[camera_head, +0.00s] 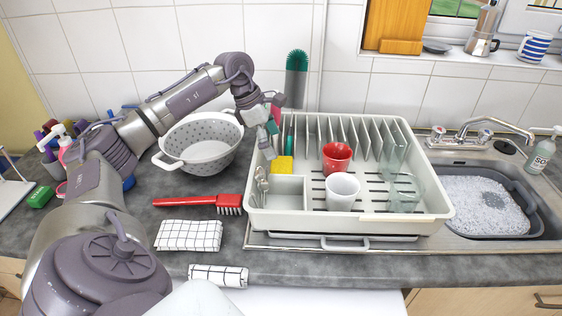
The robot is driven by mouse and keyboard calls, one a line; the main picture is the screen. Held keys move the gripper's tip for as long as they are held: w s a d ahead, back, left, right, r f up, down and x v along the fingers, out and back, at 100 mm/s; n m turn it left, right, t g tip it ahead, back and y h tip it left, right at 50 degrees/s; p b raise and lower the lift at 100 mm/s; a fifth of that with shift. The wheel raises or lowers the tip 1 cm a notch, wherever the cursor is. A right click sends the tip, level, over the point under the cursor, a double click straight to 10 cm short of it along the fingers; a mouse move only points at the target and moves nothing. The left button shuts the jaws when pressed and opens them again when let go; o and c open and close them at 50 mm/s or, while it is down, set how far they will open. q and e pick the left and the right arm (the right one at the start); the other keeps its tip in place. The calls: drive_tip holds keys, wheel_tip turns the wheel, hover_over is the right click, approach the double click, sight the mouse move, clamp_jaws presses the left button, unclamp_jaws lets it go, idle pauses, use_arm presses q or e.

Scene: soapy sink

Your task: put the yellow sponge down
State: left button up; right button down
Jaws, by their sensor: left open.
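The yellow sponge (282,164) is at the left side of the white dish rack (435,216), by its small cutlery compartments. Only a small part of the sponge shows, and I cannot tell what it rests on. My left gripper (270,149) points down just above and to the left of the sponge. It is open, with its fingers close to the sponge; I cannot tell whether they touch it. My right gripper is not in view.
A red cup (336,158) and a white cup (342,192) stand in the rack. A green bottle brush (296,75) rises behind my gripper. The sink (488,200) holds suds.

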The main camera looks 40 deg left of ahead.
use_arm(q)
drive_tip(key=shift+v, duration=2.1)
drive_tip(key=shift+f, duration=0.1)
